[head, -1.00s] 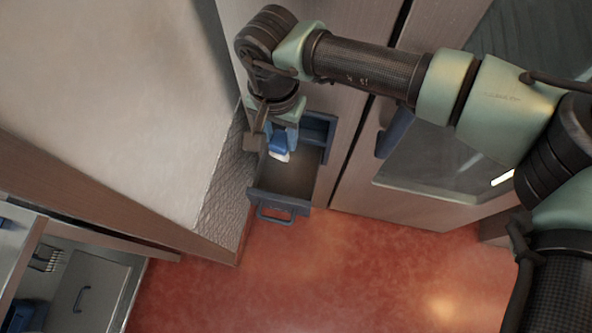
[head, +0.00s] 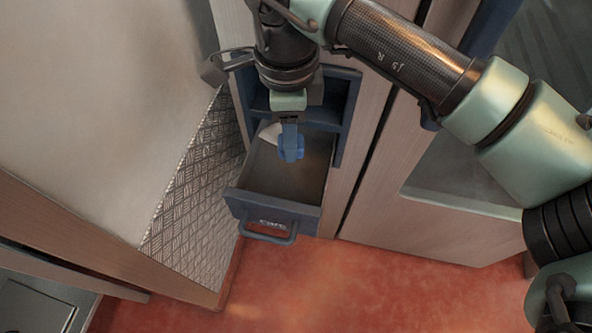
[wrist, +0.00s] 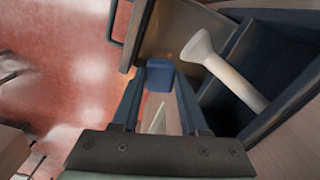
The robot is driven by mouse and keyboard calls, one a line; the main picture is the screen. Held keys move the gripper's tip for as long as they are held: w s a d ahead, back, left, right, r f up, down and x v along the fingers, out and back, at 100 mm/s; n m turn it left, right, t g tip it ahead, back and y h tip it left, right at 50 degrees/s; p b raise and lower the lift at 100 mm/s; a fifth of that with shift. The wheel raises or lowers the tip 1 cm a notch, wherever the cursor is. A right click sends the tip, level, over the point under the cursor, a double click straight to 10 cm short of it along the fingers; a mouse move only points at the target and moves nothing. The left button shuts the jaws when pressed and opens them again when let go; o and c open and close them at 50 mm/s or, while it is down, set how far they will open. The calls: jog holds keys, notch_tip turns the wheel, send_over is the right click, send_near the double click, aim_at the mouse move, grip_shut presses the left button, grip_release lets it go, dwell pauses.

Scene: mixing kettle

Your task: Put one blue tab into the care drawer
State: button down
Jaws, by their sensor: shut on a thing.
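The care drawer (head: 246,208) stands pulled out from the cabinet, with "care" on its dark blue front and a bare brownish inside. My gripper (head: 291,144) points down over the open drawer, near its back half. It is shut on a blue tab (head: 292,156), a small rounded block between the fingertips. The wrist view shows the tab (wrist: 160,74) at the ends of both fingers. A white scoop-like thing (wrist: 224,69) is beside the gripper, at the back of the drawer; it also shows in the head view (head: 269,133). Whether the tab touches the drawer floor I cannot tell.
A blue-framed opening (head: 345,115) surrounds the drawer's back. A pale counter (head: 100,110) with a patterned side panel (head: 195,200) stands close at left. A cabinet door (head: 440,220) is at right. Red floor (head: 350,285) is clear in front.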

jog(key=f+b, duration=0.1)
jog(key=f+m+b, duration=0.1)
jog(key=f+b, duration=0.1)
jog(key=shift+d+f+m, duration=0.1)
jog(key=shift+d+m, duration=0.15)
jog(key=shift+m, duration=0.15)
jog(key=shift+d+f+m+b, duration=0.2)
jog(key=shift+f+m+b, duration=0.25)
jog(key=shift+m+b, duration=0.4)
jog(key=shift+f, duration=0.1)
jog(key=b, duration=0.9)
send_over(296, 198)
notch_tip(296, 198, down, 11)
jog(key=shift+f, duration=0.15)
jog(key=shift+f, duration=0.15)
jog(key=shift+f+b, duration=0.8)
jog(key=shift+f, duration=0.35)
grip_release()
jog(key=shift+r, duration=0.1)
